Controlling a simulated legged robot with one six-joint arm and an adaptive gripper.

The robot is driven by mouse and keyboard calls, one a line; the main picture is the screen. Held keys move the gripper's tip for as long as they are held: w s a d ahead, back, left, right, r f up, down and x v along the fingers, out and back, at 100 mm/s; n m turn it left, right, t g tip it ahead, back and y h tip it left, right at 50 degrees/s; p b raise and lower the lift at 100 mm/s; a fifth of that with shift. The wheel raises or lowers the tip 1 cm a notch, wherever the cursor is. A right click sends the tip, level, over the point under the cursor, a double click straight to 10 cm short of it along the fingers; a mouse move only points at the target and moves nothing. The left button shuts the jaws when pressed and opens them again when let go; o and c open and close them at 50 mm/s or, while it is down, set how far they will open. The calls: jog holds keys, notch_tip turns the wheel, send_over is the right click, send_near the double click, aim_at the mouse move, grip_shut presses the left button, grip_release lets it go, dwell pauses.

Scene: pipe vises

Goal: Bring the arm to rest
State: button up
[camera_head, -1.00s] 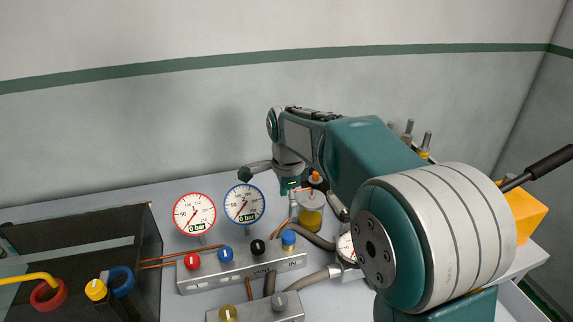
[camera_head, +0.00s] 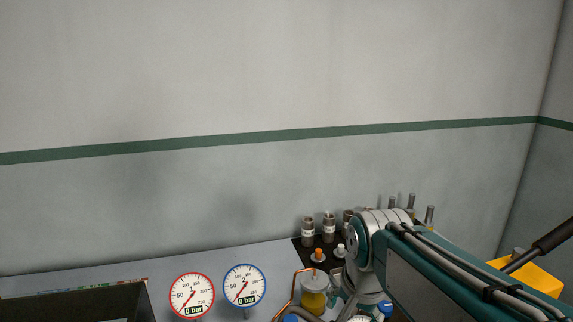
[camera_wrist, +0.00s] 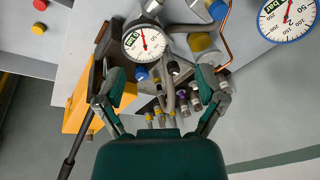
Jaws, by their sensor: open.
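My gripper (camera_wrist: 160,95) shows in the wrist view with its two green and grey fingers spread wide apart. Nothing is held between them. Beyond the fingers, a small dial gauge (camera_wrist: 145,43), hoses and several metal fittings lie in view, apart from the fingertips as far as I can tell. In the head view my arm (camera_head: 430,265) reaches in from the lower right, its joints low over the right part of the bench. The gripper itself is hidden in the head view.
A red-rimmed gauge (camera_head: 191,295) and a blue-rimmed gauge (camera_head: 245,286) stand on the bench. A black box (camera_head: 75,303) is at left. A yellow block (camera_head: 530,278) with a black-handled lever (camera_head: 540,247) is at right. Metal cylinders (camera_head: 329,227) stand near the wall. Space above the bench is clear.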

jog(key=s+d+f+n+t, duration=0.1)
jog(key=s+d+n, duration=0.1)
jog(key=s, duration=0.4)
jog(key=s+d+f+n+t, duration=0.1)
jog(key=s+d+f+n, duration=0.1)
jog(key=s+n, duration=0.2)
jog(key=shift+s+d+n+t, duration=0.3)
jog(key=shift+s+d, duration=0.1)
jog(key=shift+s, duration=0.6)
